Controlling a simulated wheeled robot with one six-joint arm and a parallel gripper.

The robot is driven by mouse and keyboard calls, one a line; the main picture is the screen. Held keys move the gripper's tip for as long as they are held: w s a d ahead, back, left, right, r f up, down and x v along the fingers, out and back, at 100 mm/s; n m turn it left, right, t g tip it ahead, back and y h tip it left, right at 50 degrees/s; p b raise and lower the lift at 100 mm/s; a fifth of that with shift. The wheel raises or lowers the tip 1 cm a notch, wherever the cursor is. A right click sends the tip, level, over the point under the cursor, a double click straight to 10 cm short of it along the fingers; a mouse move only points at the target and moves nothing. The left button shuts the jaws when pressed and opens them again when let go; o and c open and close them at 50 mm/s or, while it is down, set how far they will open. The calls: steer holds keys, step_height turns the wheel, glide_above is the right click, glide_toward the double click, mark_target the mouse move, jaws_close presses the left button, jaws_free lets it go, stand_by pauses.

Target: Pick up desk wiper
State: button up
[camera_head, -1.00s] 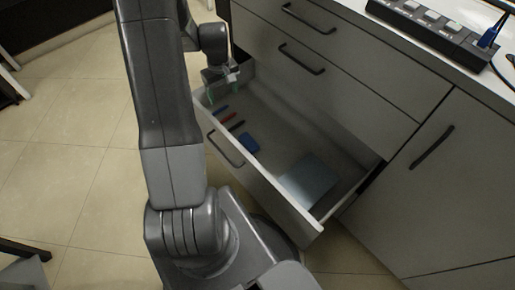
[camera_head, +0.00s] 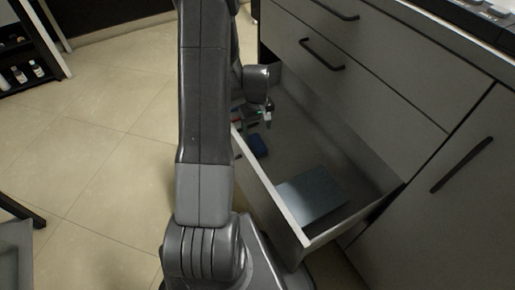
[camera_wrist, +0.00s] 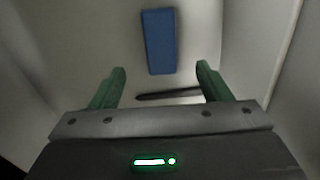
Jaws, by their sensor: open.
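The desk wiper appears to be the blue block lying on the drawer floor, seen in the head view (camera_head: 258,145) and in the wrist view (camera_wrist: 158,40). In the wrist view it lies beyond the fingertips, roughly centred between them and apart from both. My gripper (camera_wrist: 160,69) is open with two green fingers and holds nothing. In the head view my gripper (camera_head: 262,117) is over the far end of the open drawer (camera_head: 271,190), just behind the wiper; my arm hides part of that end.
A dark pen-like stick (camera_wrist: 168,95) lies below the gap between my fingers. A pale blue flat box (camera_head: 312,195) lies nearer in the drawer. Drawer walls stand close on both sides. The closed cabinet front (camera_head: 380,65) rises to the right.

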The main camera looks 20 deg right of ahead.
mark_target(256, 140)
step_height(256, 140, down, 8)
steer(key=shift+f+b, duration=0.25)
steer(key=shift+b, duration=0.95)
steer(key=c, duration=1.1)
steer(key=shift+r+p, duration=1.45)
steer(key=shift+r, duration=3.6)
